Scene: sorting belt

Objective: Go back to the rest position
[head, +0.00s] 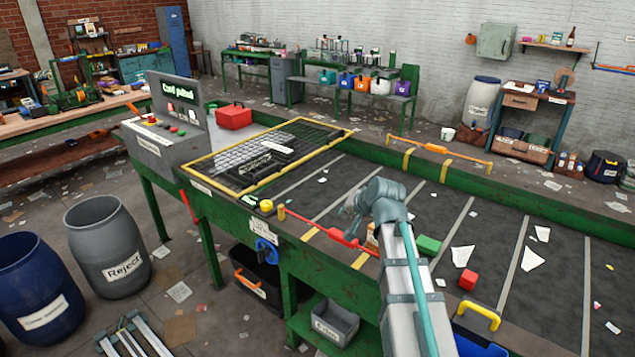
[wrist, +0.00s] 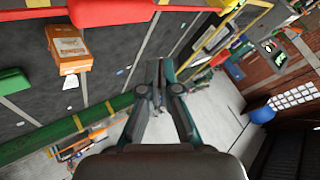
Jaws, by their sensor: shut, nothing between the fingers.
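My gripper (head: 350,207) hangs over the near side of the dark belt in the head view, at the end of my raised arm. In the wrist view my gripper (wrist: 161,75) has its two fingers together, with nothing between them. Below it, an orange box (wrist: 68,45) with a label lies on the belt. In the head view this box (head: 371,236) is mostly hidden behind my arm. A green block (head: 428,245) lies right of my arm, and it also shows in the wrist view (wrist: 12,86). A red block (head: 468,279) lies farther right.
A red bar (head: 325,230) runs along the belt's near edge, close below my gripper. A yellow-framed grid (head: 262,160) and a control panel (head: 165,115) stand left. White scraps (head: 462,255) lie on the belt. Two barrels (head: 108,250) stand on the floor at left.

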